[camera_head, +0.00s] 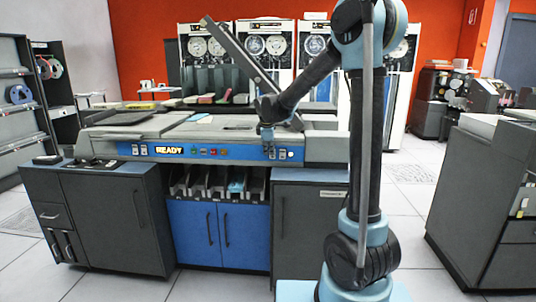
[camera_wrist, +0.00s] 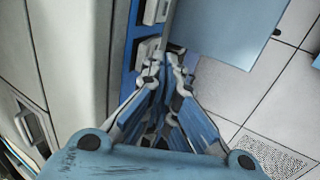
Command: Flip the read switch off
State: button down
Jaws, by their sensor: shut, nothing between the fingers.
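The machine's blue control panel (camera_head: 225,152) runs along its front, with a lit READY sign, small coloured buttons and switches at both ends. A pair of white switches (camera_head: 271,153) sits near the panel's right part; labels are too small to read, so I cannot tell which is the read switch. My gripper (camera_head: 266,129) is just above this pair, pointing down. In the wrist view my gripper (camera_wrist: 165,68) is shut and empty, its tips beside a white switch (camera_wrist: 147,50) on the blue strip. A second white switch (camera_wrist: 156,11) lies farther up. Contact is unclear.
Card bins (camera_head: 205,184) and blue cabinet doors (camera_head: 222,232) are below the panel. A grey cabinet (camera_head: 490,200) stands at right. The floor (camera_head: 408,195) between is clear.

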jog(key=shift+w, duration=0.15)
jog(key=shift+w+r+g, duration=0.2)
jog(key=shift+w+g, duration=0.25)
jog(key=shift+g, duration=0.05)
jog(key=shift+s, duration=0.1)
jog(key=shift+r, duration=0.75)
